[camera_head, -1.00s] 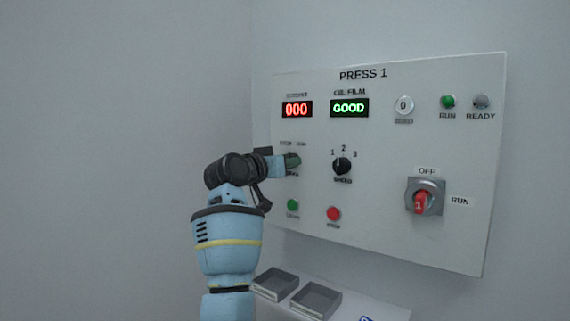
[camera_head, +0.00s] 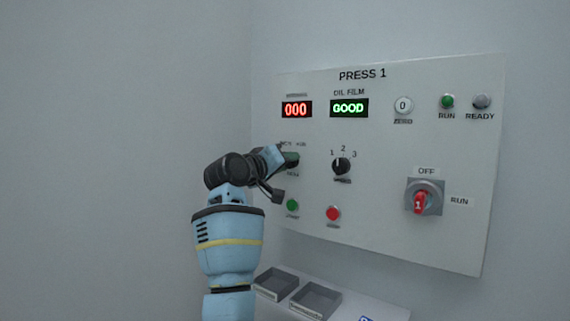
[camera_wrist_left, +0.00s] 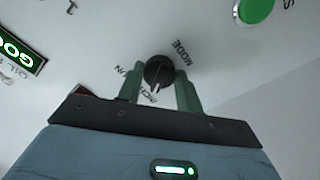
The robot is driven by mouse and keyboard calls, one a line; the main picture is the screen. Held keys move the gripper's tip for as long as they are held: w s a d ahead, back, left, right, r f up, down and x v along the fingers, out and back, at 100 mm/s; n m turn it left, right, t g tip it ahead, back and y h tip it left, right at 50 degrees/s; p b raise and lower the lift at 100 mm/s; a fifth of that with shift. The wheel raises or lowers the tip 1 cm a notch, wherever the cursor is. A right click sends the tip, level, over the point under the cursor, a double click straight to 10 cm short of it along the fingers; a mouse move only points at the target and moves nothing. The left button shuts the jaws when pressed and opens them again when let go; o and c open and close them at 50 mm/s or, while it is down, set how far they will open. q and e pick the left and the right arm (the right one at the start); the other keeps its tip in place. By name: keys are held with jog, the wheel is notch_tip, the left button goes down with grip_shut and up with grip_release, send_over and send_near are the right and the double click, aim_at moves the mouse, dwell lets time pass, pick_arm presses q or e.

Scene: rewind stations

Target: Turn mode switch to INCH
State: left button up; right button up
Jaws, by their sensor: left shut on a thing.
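The mode switch (camera_wrist_left: 157,71) is a round black knob on the press panel, with a label reading MODE beside it in the left wrist view. My left gripper (camera_wrist_left: 160,84) has its two green fingers on either side of the knob, shut on it. The knob's white pointer mark faces down toward the gripper's palm, close to a partly hidden label that seems to read INCH. Another label, partly covered, lies to its left. In the head view my left gripper (camera_head: 289,160) hides most of the switch. My right gripper is not in view.
The PRESS 1 panel (camera_head: 385,140) also holds a speed knob (camera_head: 341,166), a green button (camera_head: 292,205), a red button (camera_head: 333,214) and a red-handled rotary switch (camera_head: 421,202). Two grey trays (camera_head: 316,299) sit on a ledge below. Space left of my arm is clear.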

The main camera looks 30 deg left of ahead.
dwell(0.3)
pick_arm(q)
jog(key=o, duration=1)
jog(key=shift+s+a, duration=0.2)
jog(key=shift+s, duration=1.75)
jog(key=shift+s+a, duration=0.15)
jog(key=shift+s, duration=1.8)
